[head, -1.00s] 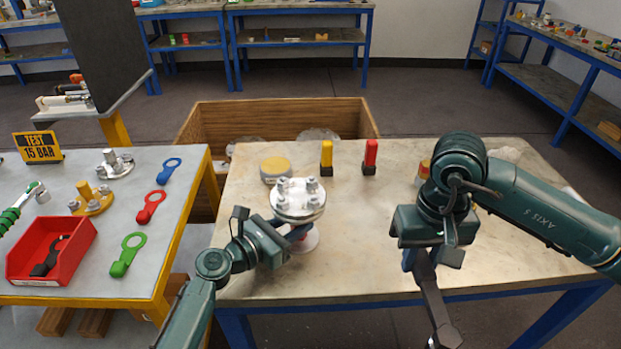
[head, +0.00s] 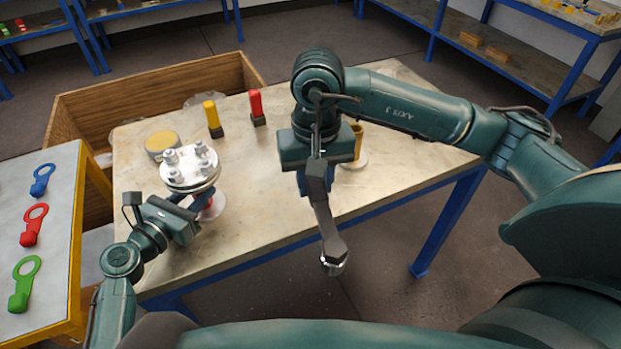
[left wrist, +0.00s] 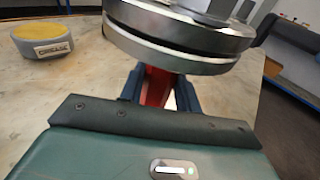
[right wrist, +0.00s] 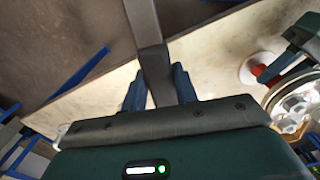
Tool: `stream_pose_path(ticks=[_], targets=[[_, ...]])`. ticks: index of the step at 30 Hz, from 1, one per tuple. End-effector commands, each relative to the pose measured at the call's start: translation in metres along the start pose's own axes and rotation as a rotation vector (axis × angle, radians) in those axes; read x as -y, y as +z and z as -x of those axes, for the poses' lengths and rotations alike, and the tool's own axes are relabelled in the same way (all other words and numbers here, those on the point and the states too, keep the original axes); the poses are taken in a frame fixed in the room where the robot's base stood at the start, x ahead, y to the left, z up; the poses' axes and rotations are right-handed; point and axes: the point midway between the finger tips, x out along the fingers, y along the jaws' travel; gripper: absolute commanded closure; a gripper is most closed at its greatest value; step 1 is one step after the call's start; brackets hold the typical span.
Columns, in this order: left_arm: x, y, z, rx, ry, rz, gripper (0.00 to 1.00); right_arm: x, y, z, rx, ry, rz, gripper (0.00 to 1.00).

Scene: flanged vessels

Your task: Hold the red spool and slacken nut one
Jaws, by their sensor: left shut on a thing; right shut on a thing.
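The red spool (head: 207,203) stands on the workbench under a round steel flange (head: 190,180) with several nuts and bolts on top. In the left wrist view the red spool (left wrist: 155,88) shows between the fingers below the flange. My left gripper (left wrist: 158,92) is shut on it. My right gripper (right wrist: 160,88) is shut on the handle of a dark grey wrench (head: 328,232), which points toward the front and overhangs the bench edge. The wrench is apart from the flange, to its right. I cannot tell which nut is nut one.
A grease tin (head: 162,143), a yellow block (head: 213,118) and a red block (head: 257,107) stand behind the flange. A yellow part (head: 355,143) stands right of my right gripper. A wooden crate (head: 85,110) is behind. The left table (head: 52,230) holds coloured ring-ended tools.

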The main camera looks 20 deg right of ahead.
Motion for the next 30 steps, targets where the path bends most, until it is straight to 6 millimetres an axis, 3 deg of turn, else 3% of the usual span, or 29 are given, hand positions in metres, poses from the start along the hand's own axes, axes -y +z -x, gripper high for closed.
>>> stream_pose_path(ticks=[21,30], targets=[[0.000,0.000,0.000,0.000,0.000,0.000,0.85,0.068,-0.060,0.084,0.007,-0.004,-1.543,0.98],[0.000,0.000,0.000,0.000,0.000,0.000,0.85,0.086,-0.072,0.113,-0.005,-0.007,-2.020,0.98]])
